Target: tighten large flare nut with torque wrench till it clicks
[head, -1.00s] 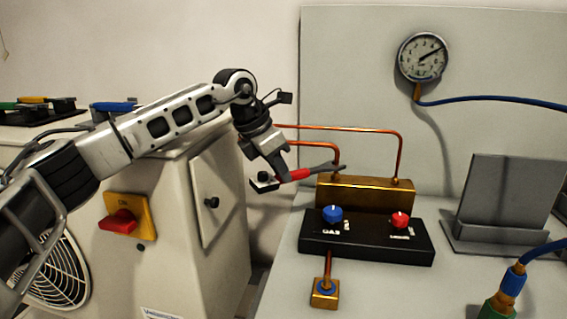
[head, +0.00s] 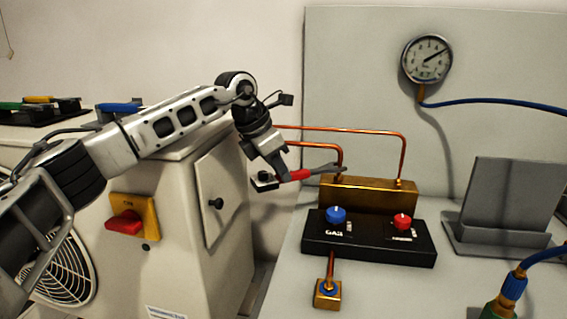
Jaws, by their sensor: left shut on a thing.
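My left gripper (head: 270,178) comes in from the left and is shut on the red handle of the torque wrench (head: 297,175). The wrench's grey head reaches right to the left end of the brass block (head: 367,194), where a copper pipe comes down. The large flare nut is not clearly visible there; the wrench head seems to cover it. I cannot tell whether the wrench head is seated on it. My right gripper is not in view.
A black panel with a blue knob (head: 336,215) and a red knob (head: 402,221) stands before the brass block. Copper pipes (head: 345,130) arch behind it. A gauge (head: 426,59) hangs on the backboard. A grey stand (head: 510,205) is right. A cream cabinet (head: 180,255) stands below my left arm.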

